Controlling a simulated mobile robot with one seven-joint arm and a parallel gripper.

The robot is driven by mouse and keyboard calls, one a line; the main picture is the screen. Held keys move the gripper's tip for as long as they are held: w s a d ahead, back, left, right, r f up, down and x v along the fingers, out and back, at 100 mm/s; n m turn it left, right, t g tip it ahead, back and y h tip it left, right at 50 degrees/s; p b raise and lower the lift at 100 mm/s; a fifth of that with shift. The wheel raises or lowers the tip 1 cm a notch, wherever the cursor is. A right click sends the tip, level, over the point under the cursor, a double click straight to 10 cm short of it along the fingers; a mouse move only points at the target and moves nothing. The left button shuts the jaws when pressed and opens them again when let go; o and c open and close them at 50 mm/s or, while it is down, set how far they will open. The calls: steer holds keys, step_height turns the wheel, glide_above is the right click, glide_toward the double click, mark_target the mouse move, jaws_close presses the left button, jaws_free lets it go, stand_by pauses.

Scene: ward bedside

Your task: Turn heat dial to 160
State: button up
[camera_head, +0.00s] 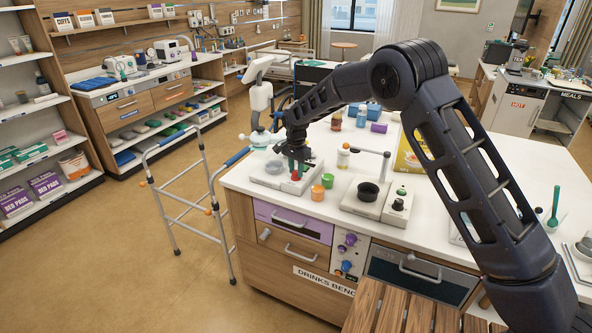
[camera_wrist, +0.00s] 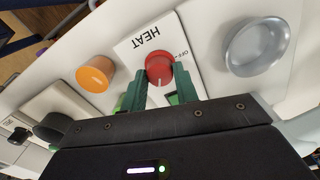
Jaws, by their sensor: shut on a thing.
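The red heat dial (camera_wrist: 159,69) sits on a white panel (camera_wrist: 142,48) marked HEAT, with an OFF mark beside it in the wrist view. In the head view the red dial (camera_head: 295,175) shows just below my gripper (camera_head: 297,164). My green fingers, also seen in the wrist view (camera_wrist: 160,88), are shut on the dial, one on each side. A pale pointer line shows on the dial's near edge. The 160 mark cannot be made out; part of the scale is hidden behind my fingers.
A clear glass bowl (camera_wrist: 257,46) is close by on the same unit. A white device with a black cup (camera_head: 368,192) stands farther right. A walker (camera_head: 190,200) stands left of the bench.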

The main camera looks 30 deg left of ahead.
mark_target(296, 171)
steer(key=shift+w+r, duration=0.1)
stand_by(0.3)
steer(key=o, duration=1)
step_height(296, 171, up, 11)
steer(key=shift+f, duration=0.15)
